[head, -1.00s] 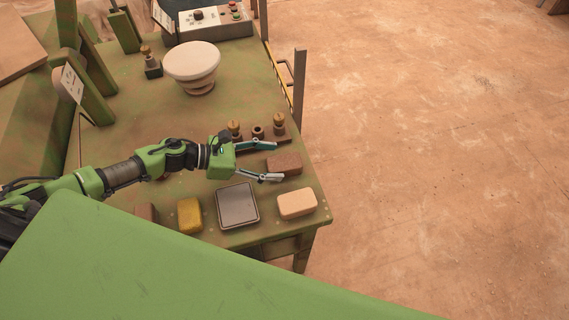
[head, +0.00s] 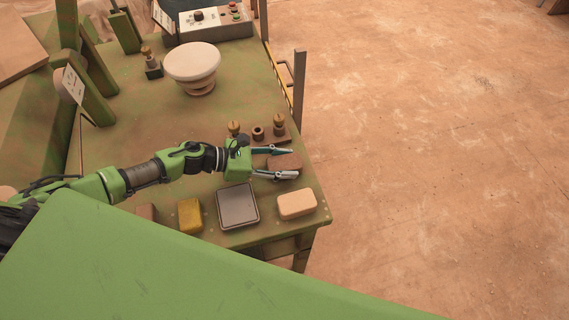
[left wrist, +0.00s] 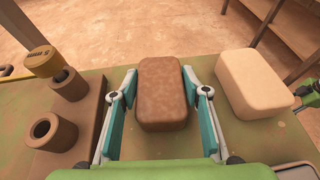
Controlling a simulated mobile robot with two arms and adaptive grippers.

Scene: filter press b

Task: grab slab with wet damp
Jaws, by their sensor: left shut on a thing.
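The dark brown, damp-looking slab (head: 284,161) lies near the right edge of the green table (head: 150,115). My left gripper (head: 292,163) reaches it from the left, with one finger on each side. In the left wrist view the mottled brown slab (left wrist: 163,98) sits between the teal finger pads of my left gripper (left wrist: 160,85), which is shut on it. The slab appears to be still at table level.
A pale block (head: 297,205), a grey tray (head: 238,207) and a yellow block (head: 190,215) lie along the near edge. A holder with brass-coloured fittings (head: 257,131) stands just behind the slab. A round white-topped stand (head: 192,65) is farther back.

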